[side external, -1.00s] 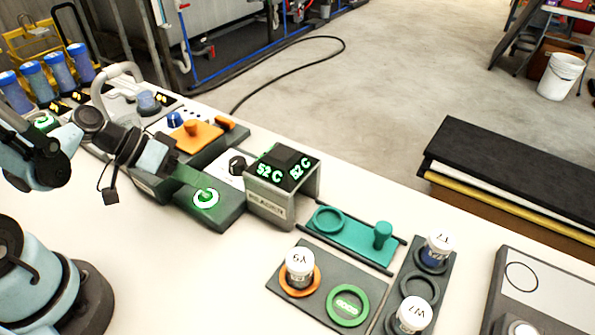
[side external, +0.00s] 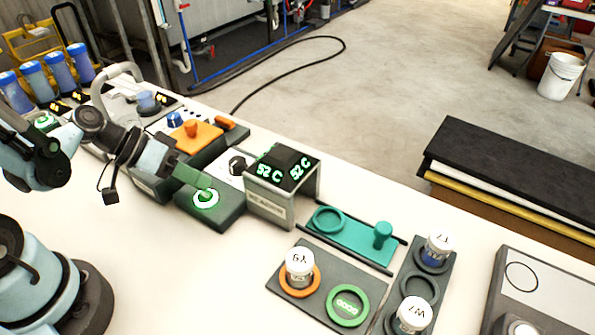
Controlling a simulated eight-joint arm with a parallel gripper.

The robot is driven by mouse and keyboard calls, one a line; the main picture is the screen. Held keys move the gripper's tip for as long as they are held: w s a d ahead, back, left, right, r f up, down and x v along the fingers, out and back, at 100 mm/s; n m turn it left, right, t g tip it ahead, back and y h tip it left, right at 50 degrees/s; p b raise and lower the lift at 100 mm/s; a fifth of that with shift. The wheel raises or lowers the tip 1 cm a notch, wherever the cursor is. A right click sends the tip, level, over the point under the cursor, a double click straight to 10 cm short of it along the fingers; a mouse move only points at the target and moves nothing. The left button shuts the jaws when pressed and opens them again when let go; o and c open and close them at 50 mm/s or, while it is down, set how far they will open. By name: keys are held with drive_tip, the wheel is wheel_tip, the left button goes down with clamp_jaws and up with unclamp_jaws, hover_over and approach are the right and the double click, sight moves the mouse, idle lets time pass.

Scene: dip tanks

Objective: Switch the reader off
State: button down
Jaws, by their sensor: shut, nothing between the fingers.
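The reader (side external: 266,205) is a grey bridge-shaped box with a dark top, where a green display shows "52 C" twice. To its left, a dark block (side external: 222,214) carries a round button with a glowing green ring (side external: 206,199). My gripper (side external: 207,186) reaches in from the left and is shut and empty. Its tip, tinted green, is just above and behind the lit button; I cannot tell whether it touches. A black knob (side external: 237,164) on a white plate sits between the block and the reader.
An orange-topped unit (side external: 196,134) stands behind my gripper. A teal tray (side external: 352,238) lies right of the reader. In front are a dark holder with a white-capped jar (side external: 299,263) and a green ring (side external: 347,306).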

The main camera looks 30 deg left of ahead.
sight(200, 195)
drive_tip(key=shift+f, duration=0.1)
drive_tip(key=shift+f, duration=0.35)
drive_tip(key=shift+r, duration=0.2)
idle(0.5)
drive_tip(key=shift+r, duration=0.25)
drive_tip(key=shift+r, duration=0.15)
drive_tip(key=shift+r, duration=2.35)
